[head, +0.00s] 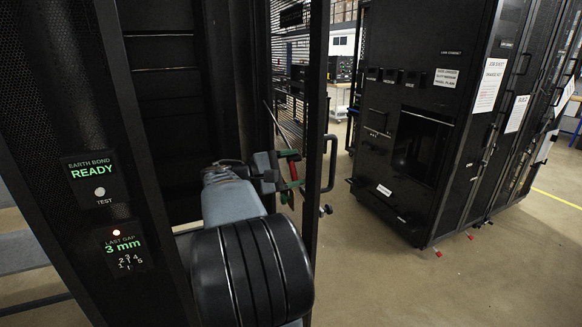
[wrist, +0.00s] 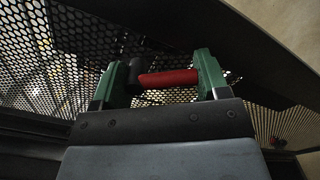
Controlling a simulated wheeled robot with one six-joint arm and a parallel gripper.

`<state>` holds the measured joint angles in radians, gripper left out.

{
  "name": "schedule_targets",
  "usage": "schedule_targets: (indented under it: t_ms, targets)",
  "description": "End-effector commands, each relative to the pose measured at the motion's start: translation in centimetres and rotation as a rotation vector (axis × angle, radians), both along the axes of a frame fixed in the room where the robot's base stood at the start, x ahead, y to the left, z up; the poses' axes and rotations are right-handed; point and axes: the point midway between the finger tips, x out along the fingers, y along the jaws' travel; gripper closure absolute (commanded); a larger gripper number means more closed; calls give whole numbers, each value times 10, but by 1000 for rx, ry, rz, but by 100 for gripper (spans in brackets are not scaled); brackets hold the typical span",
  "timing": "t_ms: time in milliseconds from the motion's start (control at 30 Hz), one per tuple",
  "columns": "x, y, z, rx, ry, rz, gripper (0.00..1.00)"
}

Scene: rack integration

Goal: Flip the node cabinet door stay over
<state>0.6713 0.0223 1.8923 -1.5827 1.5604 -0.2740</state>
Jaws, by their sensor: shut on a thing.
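The door stay shows its red grip (wrist: 168,78) in the wrist view, between the two green fingers of my gripper (wrist: 155,80). A dark round part sits at the grip's left end. My gripper is shut on the red grip, with the perforated cabinet door (wrist: 65,50) close behind it. In the head view my gripper (head: 290,178) is at the inner side of the open door (head: 318,120), with a bit of red (head: 290,155) showing at the fingers. My arm hides much of the stay there, so its full pose cannot be told.
A panel on the left cabinet post reads "EARTH BOND READY" (head: 93,180); one below reads "LAST GAP 3 mm" (head: 122,248). A door handle (head: 329,163) juts from the door's right edge. Another black cabinet (head: 440,120) stands at right. Open floor (head: 390,280) lies between.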

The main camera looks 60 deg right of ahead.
Motion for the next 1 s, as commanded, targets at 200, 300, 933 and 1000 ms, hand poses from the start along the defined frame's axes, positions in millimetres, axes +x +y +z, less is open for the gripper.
schedule_targets:
  t_ms: [200,300,933,1000]
  targets:
    - [-2,1,-10,22,8,-10,55]
    - [-2,1,-10,21,7,-10,55]
    - [2,3,-5,13,3,-1,16]
    - [6,8,-5,12,2,0,16]
